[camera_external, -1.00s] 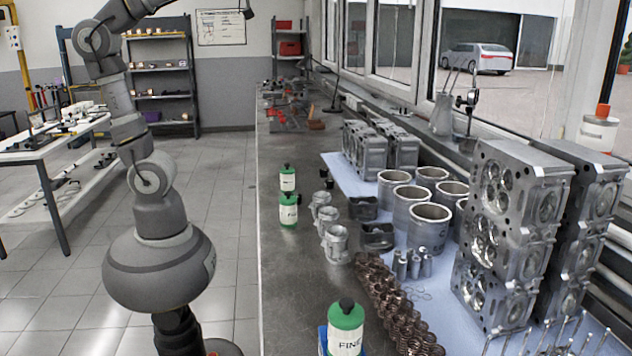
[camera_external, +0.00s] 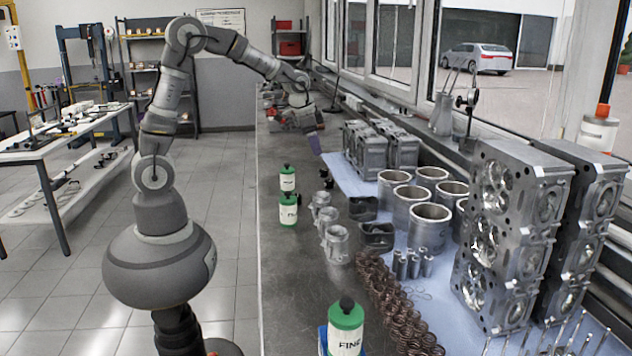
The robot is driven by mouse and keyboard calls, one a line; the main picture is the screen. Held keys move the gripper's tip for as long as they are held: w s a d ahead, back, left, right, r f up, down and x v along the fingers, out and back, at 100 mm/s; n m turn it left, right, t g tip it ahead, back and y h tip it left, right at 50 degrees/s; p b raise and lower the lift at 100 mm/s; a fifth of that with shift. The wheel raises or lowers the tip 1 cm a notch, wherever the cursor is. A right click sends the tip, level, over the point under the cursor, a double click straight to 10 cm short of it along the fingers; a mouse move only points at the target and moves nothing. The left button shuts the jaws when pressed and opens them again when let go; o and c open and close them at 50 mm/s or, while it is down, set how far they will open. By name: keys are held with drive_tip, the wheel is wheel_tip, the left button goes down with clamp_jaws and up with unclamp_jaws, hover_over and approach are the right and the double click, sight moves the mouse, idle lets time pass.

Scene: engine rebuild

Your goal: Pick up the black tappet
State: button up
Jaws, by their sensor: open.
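Two small black cylinders that look like black tappets stand on the dark bench behind the pistons, one nearer (camera_external: 328,183) and one farther (camera_external: 323,173). They are small, so details are hard to make out. My gripper (camera_external: 317,146) points down over the bench, above and behind these black pieces and apart from them. It is open, and I see nothing held in it. Several silver tappets (camera_external: 414,265) stand upright on the pale blue mat (camera_external: 440,292), nearer the camera.
Cylinder liners (camera_external: 428,228), engine blocks (camera_external: 368,155) and tall cylinder heads (camera_external: 500,235) fill the right side. Coiled springs (camera_external: 385,295) lie in front. The bench's left strip is mostly clear.

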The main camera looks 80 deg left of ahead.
sight(296, 195)
drive_tip(key=s+f+g, duration=0.1)
drive_tip(key=s+f, duration=0.1)
drive_tip(key=f, duration=0.2)
drive_tip(key=s+a+f+g, duration=0.1)
drive_tip(key=s+f, duration=0.1)
drive_tip(key=f, duration=0.2)
drive_tip(key=s+a+f+g+h, duration=0.1)
drive_tip(key=s+f, duration=0.1)
drive_tip(key=f, duration=0.2)
drive_tip(key=shift+s+a, duration=0.2)
drive_tip(key=shift+s, duration=0.2)
drive_tip(key=f+b, duration=0.1)
drive_tip(key=f, duration=0.3)
drive_tip(key=f+b, duration=0.2)
drive_tip(key=f, duration=0.1)
drive_tip(key=shift+w+a+f+b, duration=0.2)
drive_tip(key=shift+f+b, duration=0.1)
drive_tip(key=shift+f, duration=0.05)
drive_tip(key=shift+r, duration=0.1)
drive_tip(key=c, duration=1.2)
